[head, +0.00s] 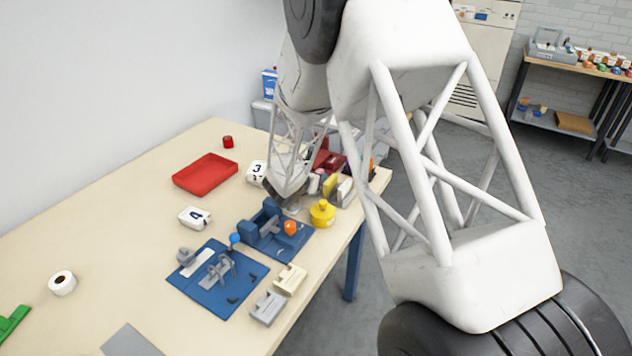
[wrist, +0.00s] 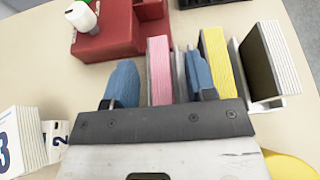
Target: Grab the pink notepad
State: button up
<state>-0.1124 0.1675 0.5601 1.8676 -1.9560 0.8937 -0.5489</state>
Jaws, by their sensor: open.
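The pink notepad (wrist: 159,72) stands on edge in the wrist view, with its long thin side facing me. My gripper (wrist: 161,65) is open, with one blue finger to the left of the pink notepad and the other to its right. A gap shows between the left finger and the notepad. A thin grey divider (wrist: 181,76) stands between the notepad and the right finger. The lower part of the notepad is hidden behind my gripper's body. In the head view my arm reaches down over this spot and the pink notepad cannot be made out clearly.
A yellow notepad (wrist: 216,62) stands just right of the right finger, with a white-and-dark block (wrist: 263,60) beyond it. A dark red holder (wrist: 106,38) is behind. Numbered white blocks (wrist: 20,140) are at left. A yellow container (head: 322,213) stands near the table's edge.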

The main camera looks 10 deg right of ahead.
jog(key=shift+w+d, duration=0.15)
jog(key=shift+c, duration=0.3)
grip_shut()
dwell(0.3)
